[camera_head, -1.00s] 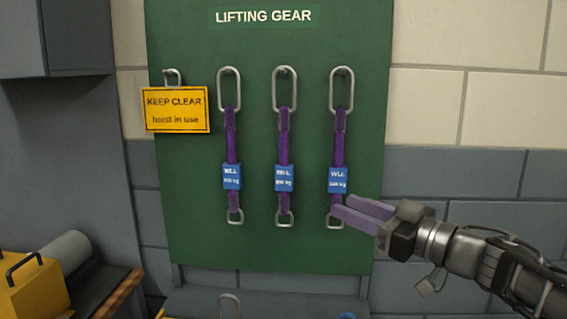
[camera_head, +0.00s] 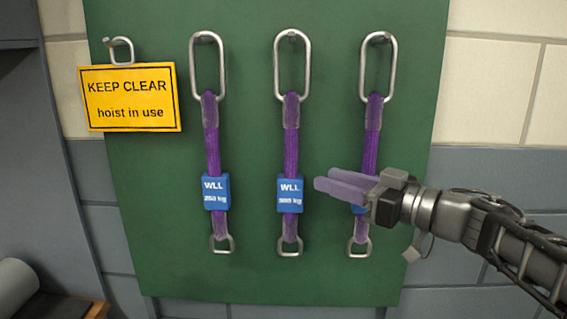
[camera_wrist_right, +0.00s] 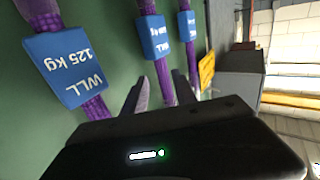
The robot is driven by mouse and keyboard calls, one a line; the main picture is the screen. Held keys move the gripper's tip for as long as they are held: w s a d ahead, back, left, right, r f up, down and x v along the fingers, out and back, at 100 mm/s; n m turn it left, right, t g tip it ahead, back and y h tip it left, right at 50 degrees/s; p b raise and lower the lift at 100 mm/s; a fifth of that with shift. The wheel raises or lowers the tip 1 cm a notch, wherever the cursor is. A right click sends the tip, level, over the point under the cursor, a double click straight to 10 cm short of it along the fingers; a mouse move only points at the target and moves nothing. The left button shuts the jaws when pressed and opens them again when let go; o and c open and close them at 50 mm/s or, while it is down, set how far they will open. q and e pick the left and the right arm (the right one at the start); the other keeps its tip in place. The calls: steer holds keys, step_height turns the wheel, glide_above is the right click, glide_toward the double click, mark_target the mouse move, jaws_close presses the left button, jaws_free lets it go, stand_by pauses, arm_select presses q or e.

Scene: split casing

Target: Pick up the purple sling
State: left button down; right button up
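Three purple slings hang in a row from steel links: a left one (camera_head: 212,140), a middle one (camera_head: 291,140) and a right one (camera_head: 371,150). Their blue tags read 250 kg on the left, apparently 500 kg in the middle, and 125 kg on the right one (camera_wrist_right: 66,68) in the wrist view. My right gripper (camera_head: 322,185) is open and empty at tag height, just right of the middle sling, partly hiding the right sling's tag. In the wrist view the middle sling (camera_wrist_right: 160,75) shows between the fingertips (camera_wrist_right: 160,85), apparently still beyond them. My left gripper is out of view.
The slings hang against a green board (camera_head: 160,220). A yellow "KEEP CLEAR hoist in use" sign (camera_head: 128,98) hangs from a hook at the board's upper left. A grey roller (camera_head: 15,285) shows at the lower left.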

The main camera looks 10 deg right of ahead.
mark_target(296, 168)
steer(key=shift+s+r, duration=0.15)
steer(key=shift+x, duration=1.35)
steer(key=x, duration=0.5)
jaws_close()
stand_by(1.3)
